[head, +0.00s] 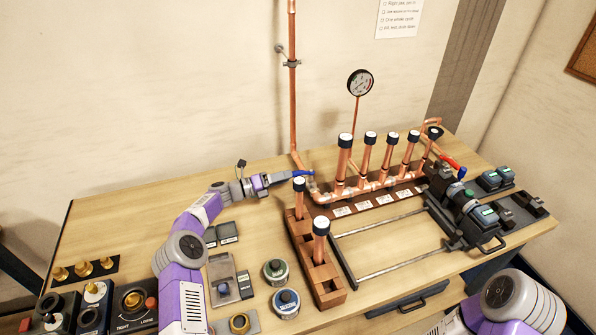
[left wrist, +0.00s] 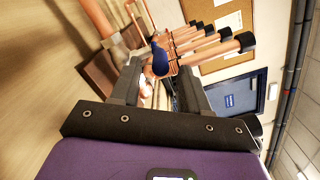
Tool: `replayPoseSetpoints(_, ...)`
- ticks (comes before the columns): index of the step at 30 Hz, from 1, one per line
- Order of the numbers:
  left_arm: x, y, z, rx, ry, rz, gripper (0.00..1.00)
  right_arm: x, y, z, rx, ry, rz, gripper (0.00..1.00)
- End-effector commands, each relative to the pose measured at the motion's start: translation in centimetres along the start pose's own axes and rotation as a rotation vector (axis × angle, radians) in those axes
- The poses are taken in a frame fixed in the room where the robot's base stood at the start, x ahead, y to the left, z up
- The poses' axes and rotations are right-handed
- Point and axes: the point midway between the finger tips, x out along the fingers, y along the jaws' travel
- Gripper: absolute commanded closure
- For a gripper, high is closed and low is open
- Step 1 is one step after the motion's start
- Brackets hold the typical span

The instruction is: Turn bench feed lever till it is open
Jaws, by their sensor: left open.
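The bench feed lever shows as a blue handle (head: 303,173) at the foot of the tall copper riser, left of the copper manifold (head: 365,190). My left gripper (head: 287,178) reaches it from the left, its tips at the handle's near end. In the left wrist view the blue handle (left wrist: 160,60) lies between the tips of the open left gripper (left wrist: 157,78), with gaps on both sides. Whether the fingers touch it cannot be told. My right arm shows at the lower right, but its gripper is out of view.
A round gauge (head: 360,83) rises behind the manifold. A red lever (head: 449,161) sits at the manifold's right end. Tins (head: 286,303) lie at the front; the bench's left rear is clear.

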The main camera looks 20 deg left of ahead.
Motion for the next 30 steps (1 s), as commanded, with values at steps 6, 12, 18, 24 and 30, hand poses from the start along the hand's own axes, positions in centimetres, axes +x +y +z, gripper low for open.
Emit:
replayPoseSetpoints(6, 3.5, 0.1, -0.1, 0.002, 0.001, 0.0, 0.55, 0.3, 0.1, 0.0, 0.0, 0.0, 0.0, 0.55)
replayPoseSetpoints(12, 4.8, 0.1, -0.1, 0.001, 0.001, 0.001, 0.55, 0.5, 0.2, -0.1, 0.0, 0.001, 0.0, 0.55)
replayPoseSetpoints(18, 5.0, 0.0, 0.0, 0.001, 0.0, 0.002, 0.55, 0.5, 0.2, -0.1, 0.0, 0.001, 0.0, 0.55)
replayPoseSetpoints(24, 5.0, 0.0, 0.0, 0.001, 0.0, 0.002, 0.72, 0.5, 0.2, -0.1, 0.0, 0.001, 0.0, 0.55)
replayPoseSetpoints(30, 5.0, 0.0, 0.0, 0.002, 0.0, 0.002, 1.0, 0.5, 0.2, -0.1, 0.0, 0.001, 0.0, 0.55)
